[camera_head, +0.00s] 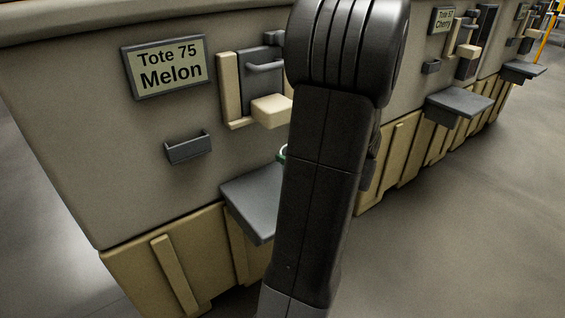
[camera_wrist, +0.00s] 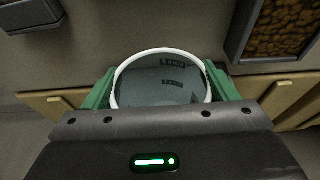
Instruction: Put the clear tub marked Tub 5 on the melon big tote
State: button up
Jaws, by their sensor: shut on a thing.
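The melon big tote (camera_head: 95,140) is a large grey container on a tan base, with a sign reading Tote 75 Melon. A dark grey shelf (camera_head: 250,200) juts from its front below a cream chute. In the wrist view my gripper (camera_wrist: 160,80) has its green fingers on both sides of a round clear tub (camera_wrist: 158,52) with a white rim and is shut on it. The tub looks upright; small markings show through it, too small to read. In the head view my arm hides nearly all of the tub, leaving a sliver of green and white above the shelf. I cannot tell whether it touches the shelf.
A small dark holder (camera_head: 188,147) is fixed on the tote's front. A sign (camera_head: 147,67) is above it. A cherry tote with its own shelf (camera_head: 460,103) stands further right. In the wrist view a window (camera_wrist: 275,32) shows brown pieces. Grey floor is clear in front.

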jog(key=w+a, duration=0.4)
jog(key=w, duration=0.1)
jog(key=f, duration=0.2)
jog(key=f+b, duration=0.1)
jog(key=f, duration=0.4)
jog(key=shift+w, duration=0.35)
jog(key=shift+f+b, duration=0.2)
jog(key=shift+b, duration=0.2)
jog(key=o, duration=1.3)
